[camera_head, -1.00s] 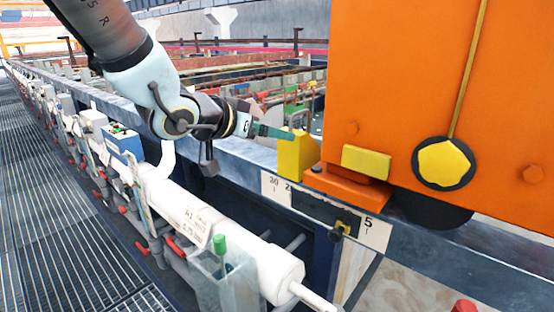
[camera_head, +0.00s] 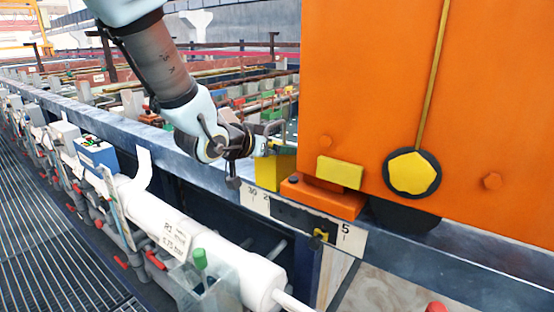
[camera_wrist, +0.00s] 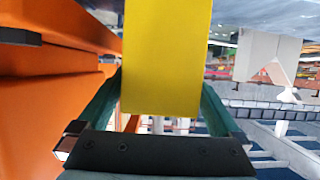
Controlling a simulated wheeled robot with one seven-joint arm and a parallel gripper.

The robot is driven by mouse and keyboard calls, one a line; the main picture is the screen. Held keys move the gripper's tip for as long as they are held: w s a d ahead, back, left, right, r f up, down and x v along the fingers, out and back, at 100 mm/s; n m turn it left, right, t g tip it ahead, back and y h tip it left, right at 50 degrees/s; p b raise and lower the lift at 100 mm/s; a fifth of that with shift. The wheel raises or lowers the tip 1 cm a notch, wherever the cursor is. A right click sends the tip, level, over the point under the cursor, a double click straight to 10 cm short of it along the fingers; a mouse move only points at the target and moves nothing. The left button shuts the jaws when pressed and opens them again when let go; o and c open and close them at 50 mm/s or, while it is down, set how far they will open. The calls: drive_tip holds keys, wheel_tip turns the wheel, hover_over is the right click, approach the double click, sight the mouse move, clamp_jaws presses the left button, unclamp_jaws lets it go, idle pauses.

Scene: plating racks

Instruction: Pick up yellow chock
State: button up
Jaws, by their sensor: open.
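The yellow chock (camera_head: 272,172) sits on the blue-grey rail beside the orange machine in the head view. In the wrist view the yellow chock (camera_wrist: 166,60) fills the upper middle, between the two green fingers. My gripper (camera_wrist: 160,105) is open, with a finger on either side of the chock. In the head view my gripper (camera_head: 272,142) is at the chock's top and partly hides it. I cannot tell whether either finger touches the chock.
The large orange machine (camera_head: 400,70) stands close to the right of the chock, with a yellow block (camera_head: 340,172) on its side. The rail (camera_head: 130,140) runs back to the left. A white pipe (camera_head: 235,265) runs along its front.

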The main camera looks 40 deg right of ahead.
drive_tip(key=shift+d+f, duration=0.1)
drive_tip(key=shift+d, duration=0.25)
clamp_jaws()
idle(0.7)
